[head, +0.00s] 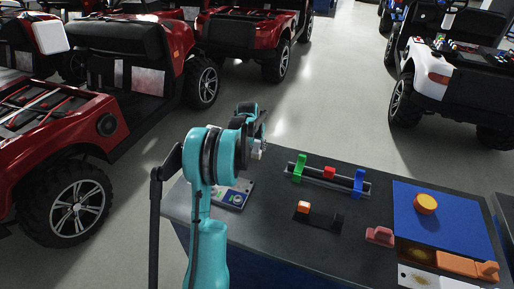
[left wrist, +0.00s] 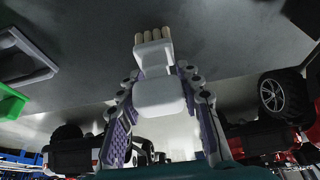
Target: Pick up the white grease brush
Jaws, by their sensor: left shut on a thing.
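The white grease brush (left wrist: 158,96) shows in the left wrist view, with a pale blocky handle and a narrower neck. Its cream bristles (left wrist: 153,36) point toward the top of the picture. My left gripper (left wrist: 159,76) is shut on the brush, with one finger on each side of its handle. In the head view my teal left arm reaches over the workbench's left back corner, and its gripper (head: 258,148) is mostly hidden behind the wrist. I cannot make out the brush there. My right gripper is not in view.
The dark workbench (head: 265,215) carries a rail with a green bracket (head: 299,167), a red block (head: 330,172) and a blue bracket (head: 359,183). A blue mat (head: 455,222) holds an orange round piece (head: 426,203). Red vehicles stand at the left and back.

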